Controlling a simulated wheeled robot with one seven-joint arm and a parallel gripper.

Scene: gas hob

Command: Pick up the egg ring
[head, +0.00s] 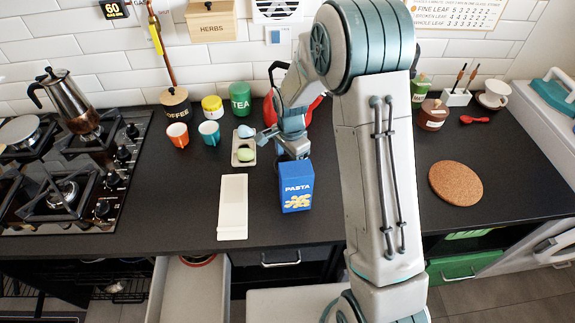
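No egg ring can be made out with certainty in the head view. A small pale tray (236,158) lies on the dark counter left of my gripper. A rounded pale blue piece (245,131) and a rounded pale green piece (245,154) are on it; either is too small to identify surely. My gripper (268,137) is low over the counter, just right of the tray and behind the pasta box. Its fingers are small and partly hidden by its own body, so I cannot tell whether they are open or touch anything.
A blue pasta box (296,189) stands close in front of my gripper. A white board (232,207) lies front left. Orange (177,135) and teal (209,133) cups, a green tea tin (240,99) and a red object (306,109) stand behind. The counter left of the board is clear.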

